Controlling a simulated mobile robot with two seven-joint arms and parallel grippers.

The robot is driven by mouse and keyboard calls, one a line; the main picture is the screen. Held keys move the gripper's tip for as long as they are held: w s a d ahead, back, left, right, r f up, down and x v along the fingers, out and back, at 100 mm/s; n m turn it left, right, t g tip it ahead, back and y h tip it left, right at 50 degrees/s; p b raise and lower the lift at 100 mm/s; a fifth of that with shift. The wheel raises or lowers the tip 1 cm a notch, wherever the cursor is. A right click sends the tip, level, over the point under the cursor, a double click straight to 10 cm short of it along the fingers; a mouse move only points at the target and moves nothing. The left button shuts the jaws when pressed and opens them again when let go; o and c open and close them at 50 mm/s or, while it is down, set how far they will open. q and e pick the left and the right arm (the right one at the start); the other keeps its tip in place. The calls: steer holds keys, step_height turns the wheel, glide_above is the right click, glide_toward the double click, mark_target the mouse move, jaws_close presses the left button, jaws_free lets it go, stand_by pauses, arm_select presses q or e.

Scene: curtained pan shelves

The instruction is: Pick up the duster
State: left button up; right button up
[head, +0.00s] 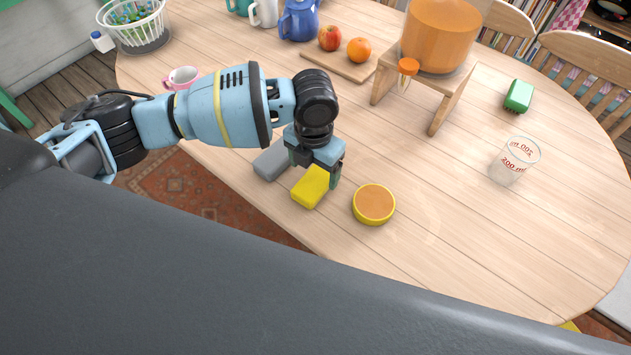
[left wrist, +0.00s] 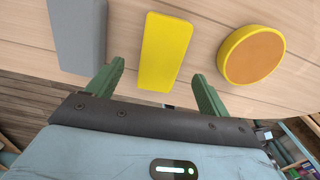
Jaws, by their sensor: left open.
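No item is plainly marked as the duster. A yellow block (head: 310,188) lies on the wooden table near its front edge, and it also shows in the left wrist view (left wrist: 164,50). A grey block (head: 271,160) lies to its left, also seen in the left wrist view (left wrist: 77,35). A round yellow-rimmed piece with an orange-brown top (head: 374,203) lies to its right. My left gripper (head: 316,168) is open over the yellow block. In the left wrist view its two green fingers (left wrist: 157,72) flank the block's near end; contact cannot be told. My right gripper is out of view.
A green block-like item (head: 518,96) and a clear measuring cup (head: 514,161) stand at the right. A wooden stand (head: 452,100) holds an orange dispenser (head: 440,35). A board (head: 350,66) with fruit and a pink mug (head: 181,77) lie behind. The front right is clear.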

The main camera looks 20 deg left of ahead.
mark_target(315, 180)
arm_select(q)
steer(key=shift+w+d+f, duration=0.1)
steer(key=shift+f, duration=2.45)
steer(key=c, duration=1.1)
steer(key=shift+o, duration=0.2)
steer(key=shift+r, duration=0.1)
steer(key=shift+r, duration=0.5)
step_height(315, 180, up, 2)
steer(key=shift+r, duration=0.25)
steer(key=s+a+r, duration=0.1)
steer(key=s+a, duration=0.3)
steer(key=s, duration=1.1)
steer(key=shift+s+a+r+p, duration=0.15)
steer(key=shift+s+a+p, duration=0.05)
steer(key=shift+p, duration=0.2)
